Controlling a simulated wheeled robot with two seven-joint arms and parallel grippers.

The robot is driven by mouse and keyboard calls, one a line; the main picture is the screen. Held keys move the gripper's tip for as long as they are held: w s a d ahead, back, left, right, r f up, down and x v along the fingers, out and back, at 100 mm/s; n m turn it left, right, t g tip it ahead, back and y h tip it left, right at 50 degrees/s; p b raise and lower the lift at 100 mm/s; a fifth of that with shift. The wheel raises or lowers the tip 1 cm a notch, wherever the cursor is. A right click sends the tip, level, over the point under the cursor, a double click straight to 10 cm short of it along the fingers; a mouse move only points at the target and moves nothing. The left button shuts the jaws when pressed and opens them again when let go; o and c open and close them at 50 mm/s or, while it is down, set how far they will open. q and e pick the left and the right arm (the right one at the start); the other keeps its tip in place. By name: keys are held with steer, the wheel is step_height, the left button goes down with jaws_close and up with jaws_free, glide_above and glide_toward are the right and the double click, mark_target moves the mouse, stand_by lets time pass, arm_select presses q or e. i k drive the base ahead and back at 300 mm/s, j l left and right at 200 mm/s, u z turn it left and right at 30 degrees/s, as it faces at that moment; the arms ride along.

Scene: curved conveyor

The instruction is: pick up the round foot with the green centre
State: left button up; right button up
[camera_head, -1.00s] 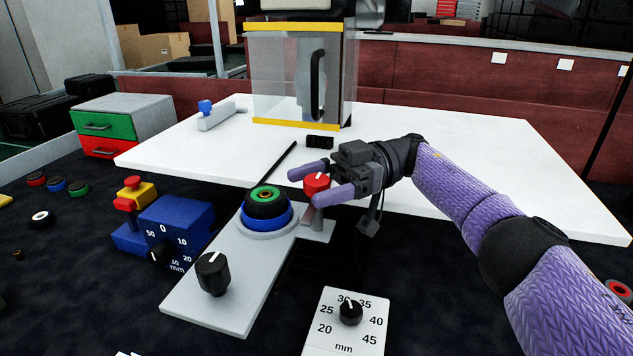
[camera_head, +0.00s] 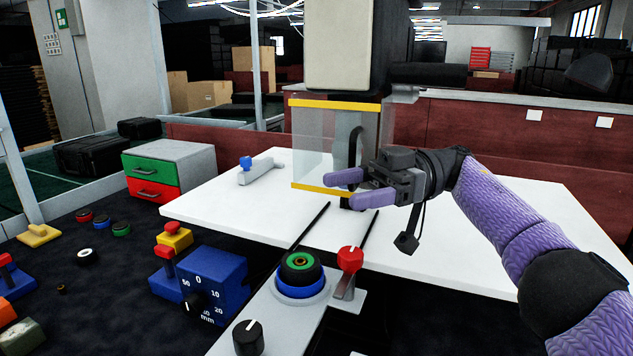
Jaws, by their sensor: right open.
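A small dark round foot with a green centre (camera_head: 121,229) lies on the dark surface at the left, at the end of a row of similar feet. My right gripper (camera_head: 342,189) is open and empty, its two purple fingers pointing left, in front of the clear-walled machine and well to the right of that foot. A black disc with a green ring (camera_head: 301,262) sits on a blue ring on the grey fixture, below the right gripper. My left gripper is not in view.
Feet with red (camera_head: 83,215) and blue (camera_head: 102,221) centres lie beside the green one; a white-centred one (camera_head: 87,256) lies nearer. A blue dial block (camera_head: 217,279) and the drawer unit (camera_head: 168,169) stand nearby. The white table (camera_head: 450,250) has clear room.

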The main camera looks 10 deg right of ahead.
mark_target(295, 276)
steer(key=k+j, duration=0.2)
steer(key=k, duration=0.3)
steer(key=k+j, duration=0.2)
steer(key=k, duration=0.25)
steer(key=k+j, duration=0.2)
steer(key=k, duration=0.3)
